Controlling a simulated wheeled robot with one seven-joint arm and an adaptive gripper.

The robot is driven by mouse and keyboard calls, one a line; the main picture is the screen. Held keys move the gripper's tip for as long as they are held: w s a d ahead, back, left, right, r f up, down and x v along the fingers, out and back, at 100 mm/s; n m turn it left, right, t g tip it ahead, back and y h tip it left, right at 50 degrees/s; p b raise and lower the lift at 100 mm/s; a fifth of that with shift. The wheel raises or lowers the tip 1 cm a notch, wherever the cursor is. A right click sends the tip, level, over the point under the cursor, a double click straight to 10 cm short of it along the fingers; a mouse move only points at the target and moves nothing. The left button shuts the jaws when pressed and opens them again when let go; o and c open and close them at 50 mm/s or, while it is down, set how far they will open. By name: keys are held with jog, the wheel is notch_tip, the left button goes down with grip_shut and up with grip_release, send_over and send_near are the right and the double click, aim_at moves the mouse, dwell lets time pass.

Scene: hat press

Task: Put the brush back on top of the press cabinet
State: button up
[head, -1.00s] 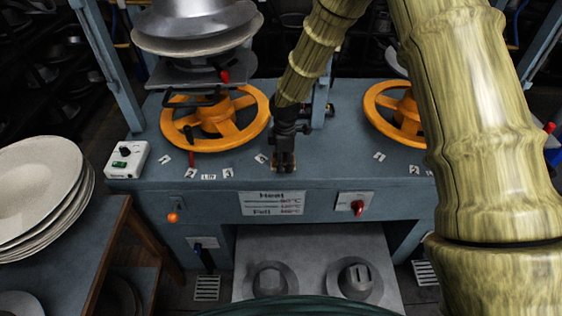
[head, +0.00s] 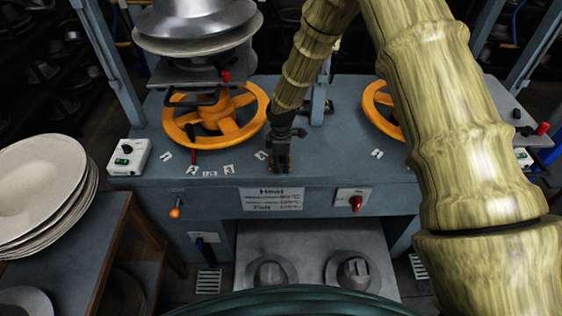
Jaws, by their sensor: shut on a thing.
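The blue-grey press cabinet (head: 325,165) stands across the middle of the head view, its flat top facing up. My gripper (head: 279,168) points down over the front part of this top, just behind the front edge and right of the left orange wheel. Its fingers are shut on the brush (head: 280,171), which shows only as a small brownish bit at the fingertips. The rest of the brush is hidden by the fingers. I cannot tell whether it touches the top.
Orange handwheels (head: 217,119) stand on the cabinet top, the right one partly behind my arm. Small white labels and a control box (head: 129,157) lie left. A front sign (head: 272,199) and red switch (head: 355,202) sit below the edge. Stacked pale hats (head: 45,190) stand left.

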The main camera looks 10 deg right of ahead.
jog(key=shift+f, duration=0.15)
jog(key=o, duration=1.2)
jog(key=shift+c, duration=0.2)
jog(key=shift+r, duration=0.25)
jog(key=shift+r+b, duration=2)
jog(key=shift+r, duration=3.95)
